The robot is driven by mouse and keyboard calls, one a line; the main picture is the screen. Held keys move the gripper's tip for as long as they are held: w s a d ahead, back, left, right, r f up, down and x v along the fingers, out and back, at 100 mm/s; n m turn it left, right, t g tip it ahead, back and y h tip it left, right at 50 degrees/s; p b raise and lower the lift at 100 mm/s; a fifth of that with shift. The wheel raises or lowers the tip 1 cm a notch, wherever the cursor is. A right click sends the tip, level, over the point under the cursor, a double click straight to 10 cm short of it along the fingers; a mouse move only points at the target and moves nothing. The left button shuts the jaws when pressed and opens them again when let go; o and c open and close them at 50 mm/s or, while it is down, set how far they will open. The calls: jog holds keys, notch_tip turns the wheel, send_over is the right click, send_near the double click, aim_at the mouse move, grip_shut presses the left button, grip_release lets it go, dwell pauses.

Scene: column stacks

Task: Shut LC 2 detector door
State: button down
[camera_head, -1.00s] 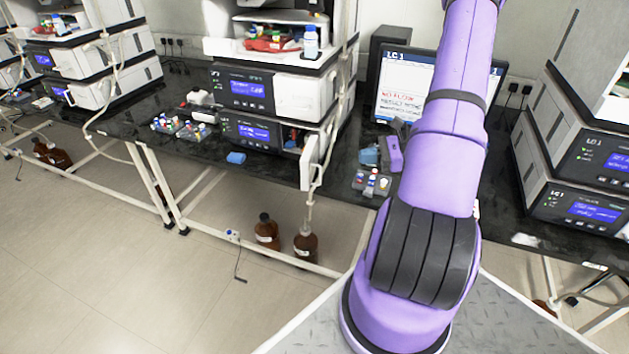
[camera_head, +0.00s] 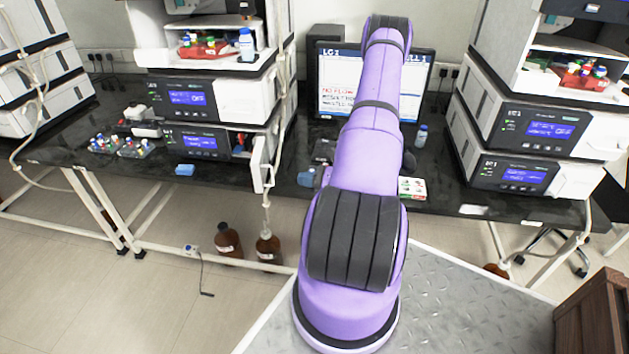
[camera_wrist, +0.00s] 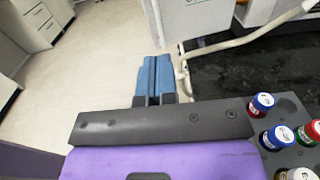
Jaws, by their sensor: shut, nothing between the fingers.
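The detector door (camera_head: 262,165) is a white panel on the lower module of the left-hand stack, which I take as LC 2; its label is too small to read. The door stands open, jutting out toward the front of the bench. My gripper's blue fingers (camera_head: 307,178) show just right of the door, apart from it, with the rest hidden behind my arm. In the wrist view the fingers (camera_wrist: 152,80) are shut and empty, over the floor beyond the bench edge. A white panel, perhaps the door, is up and right of them.
A rack of capped vials (camera_wrist: 290,135) is close at the right of the wrist view. A pale tube hangs by the door. A monitor (camera_head: 325,80) stands behind my arm, a second stack (camera_head: 535,130) at right. Brown bottles (camera_head: 228,240) are on the floor below.

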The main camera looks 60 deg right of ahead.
jog(key=x, duration=0.7)
jog(key=shift+w, duration=0.4)
jog(key=shift+a, duration=0.25)
